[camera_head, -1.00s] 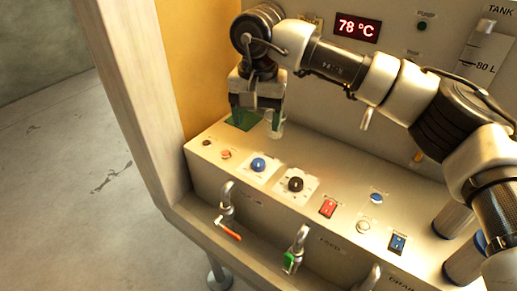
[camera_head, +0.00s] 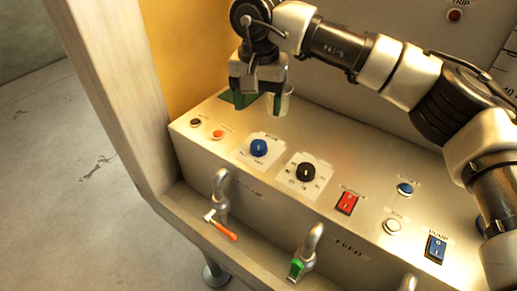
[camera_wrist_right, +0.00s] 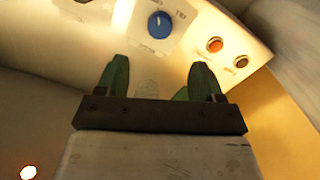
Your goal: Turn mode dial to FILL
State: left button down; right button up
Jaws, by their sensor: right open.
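A blue dial (camera_head: 259,147) and a black dial (camera_head: 306,172) sit on white scale plates on the sloped panel (camera_head: 225,160). Their lettering is too small to read, so I cannot tell which is the mode dial. My right gripper (camera_head: 258,100) is open and empty above the back left of the panel, behind the blue dial and apart from it. In the right wrist view the blue dial (camera_wrist_right: 160,25) shows beyond the gap between the green-padded fingertips (camera_wrist_right: 160,70). My left gripper is not in view.
A pale cup (camera_head: 289,98) stands just right of my gripper. Small buttons (camera_head: 218,134) lie left of the dials; a red rocker switch (camera_head: 346,203) and a blue one (camera_head: 435,248) lie right.

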aim_at(259, 144)
notch_tip(259, 144, down, 9)
jog(key=shift+p, duration=0.55)
jog(key=shift+f, duration=0.85)
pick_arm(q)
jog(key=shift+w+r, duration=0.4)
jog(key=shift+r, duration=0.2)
pick_arm(e)
jog(key=c, duration=0.9)
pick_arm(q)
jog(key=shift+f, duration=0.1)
